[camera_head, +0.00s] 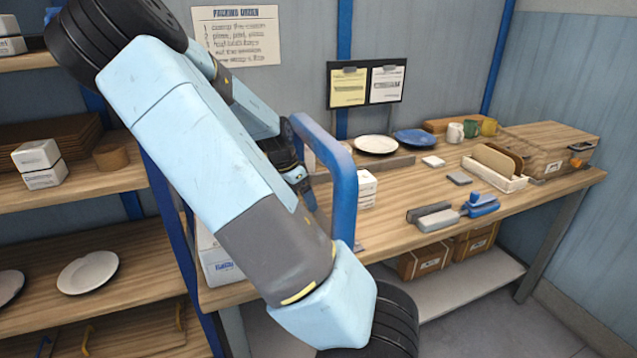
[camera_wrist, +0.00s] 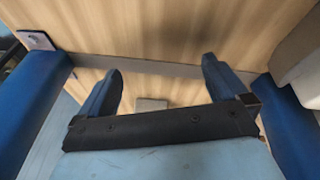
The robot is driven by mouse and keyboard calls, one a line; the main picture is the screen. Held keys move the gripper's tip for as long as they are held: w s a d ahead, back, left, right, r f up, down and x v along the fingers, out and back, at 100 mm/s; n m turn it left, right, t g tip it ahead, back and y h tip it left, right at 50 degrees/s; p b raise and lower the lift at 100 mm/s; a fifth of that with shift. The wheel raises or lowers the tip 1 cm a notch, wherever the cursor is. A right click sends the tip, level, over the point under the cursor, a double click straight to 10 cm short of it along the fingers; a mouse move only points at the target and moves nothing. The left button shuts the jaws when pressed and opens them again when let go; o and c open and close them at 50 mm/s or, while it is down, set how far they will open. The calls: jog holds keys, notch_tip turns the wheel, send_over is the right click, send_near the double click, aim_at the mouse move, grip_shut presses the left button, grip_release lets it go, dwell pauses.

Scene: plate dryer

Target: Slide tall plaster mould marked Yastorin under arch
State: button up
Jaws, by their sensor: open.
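A blue arch (camera_head: 345,190) stands at the left end of the wooden bench, partly covered by my arm. White blocks with small labels (camera_head: 367,188) stand just right of its post; I cannot read Yastorin on them. In the wrist view my gripper (camera_wrist: 157,70) is open, its two blue fingers apart with nothing held between them. Blue posts, seemingly the arch's, show left (camera_wrist: 35,105) and right (camera_wrist: 290,125) of it. A pale block (camera_wrist: 302,58), perhaps a mould, is cut off at the right edge. A small grey piece (camera_wrist: 151,104) shows between the fingers, lying beyond them.
Plates (camera_head: 376,144), mugs (camera_head: 456,132), a rack (camera_head: 494,170) and blue-handled tools (camera_head: 480,205) occupy the bench (camera_head: 400,235). Shelves on the left hold more white blocks (camera_head: 38,163) and plates (camera_head: 88,272).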

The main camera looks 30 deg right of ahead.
jog(key=d+h, duration=0.1)
jog(key=s+d+f+m+g+h, duration=0.1)
jog(key=shift+s+d+f, duration=0.2)
jog(key=shift+d, duration=0.15)
jog(key=shift+s+d+m+h, duration=0.3)
jog(key=shift+d+h, duration=0.35)
jog(key=shift+h, duration=0.15)
jog(key=shift+s+d+r+h, duration=0.1)
jog(key=shift+d+r+h, duration=0.15)
jog(key=shift+d+h, duration=0.15)
jog(key=shift+s+d+r+g+h, duration=0.1)
jog(key=shift+d+r+g+h, duration=0.1)
jog(key=shift+r+g+h, duration=0.15)
jog(key=r+h, duration=0.1)
jog(key=d+r+m+h, duration=0.1)
jog(key=r+h, duration=0.1)
jog(key=shift+h, duration=0.25)
jog(key=shift+a+r+m+h, duration=0.2)
jog(key=shift+r+m+h, duration=0.1)
jog(key=shift+r+h, duration=0.5)
jog(key=x, duration=1.3)
jog(key=shift+d+f, duration=0.3)
jog(key=shift+f, duration=0.05)
